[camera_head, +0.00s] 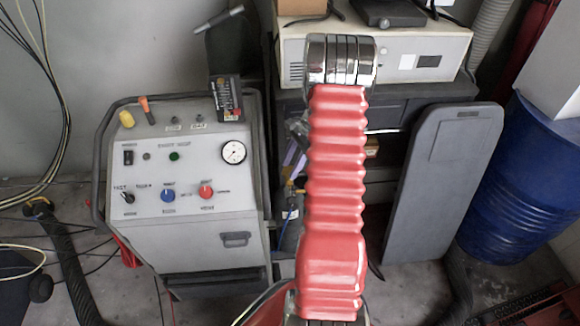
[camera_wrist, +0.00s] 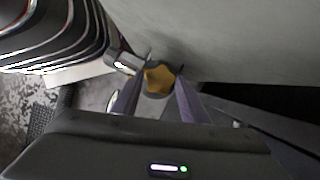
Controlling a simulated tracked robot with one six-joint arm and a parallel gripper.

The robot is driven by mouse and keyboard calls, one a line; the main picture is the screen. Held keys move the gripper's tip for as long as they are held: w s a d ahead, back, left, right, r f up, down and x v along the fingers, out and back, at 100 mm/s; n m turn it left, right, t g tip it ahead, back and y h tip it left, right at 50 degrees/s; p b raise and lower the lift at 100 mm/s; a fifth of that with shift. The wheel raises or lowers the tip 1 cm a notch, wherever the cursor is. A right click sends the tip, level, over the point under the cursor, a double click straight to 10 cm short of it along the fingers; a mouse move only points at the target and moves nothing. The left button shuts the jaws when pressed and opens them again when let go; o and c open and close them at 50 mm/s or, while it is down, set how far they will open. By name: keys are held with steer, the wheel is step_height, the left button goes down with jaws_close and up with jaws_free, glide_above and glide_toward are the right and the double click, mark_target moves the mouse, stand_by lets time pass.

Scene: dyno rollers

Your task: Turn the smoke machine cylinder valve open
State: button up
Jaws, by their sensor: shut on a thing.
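The yellow star-shaped valve knob (camera_wrist: 159,79) sits in the middle of the wrist view. My gripper (camera_wrist: 160,90) has a purple-grey finger on each side of it and is shut on it. A silver fitting (camera_wrist: 124,63) shows just left of the knob. My gripper is mostly hidden there too. How far the knob is turned cannot be told.
A white instrument box (camera_head: 420,55) stands on a dark cabinet (camera_head: 395,112) behind my arm. A grey panel (camera_head: 440,185) leans at the right, beside a blue barrel (camera_head: 525,180). A black hose (camera_head: 70,260) and cables lie on the floor at the left.

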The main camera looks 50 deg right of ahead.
steer(key=shift+w+d+n, duration=0.1)
steer(key=shift+d+n, duration=0.05)
steer(key=shift+n, duration=0.25)
steer(key=o, duration=1.1)
steer(key=shift+c, duration=0.2)
steer(key=shift+r, duration=0.1)
steer(key=v, duration=1.3)
steer(key=shift+r, duration=0.2)
steer(key=shift+d, duration=0.15)
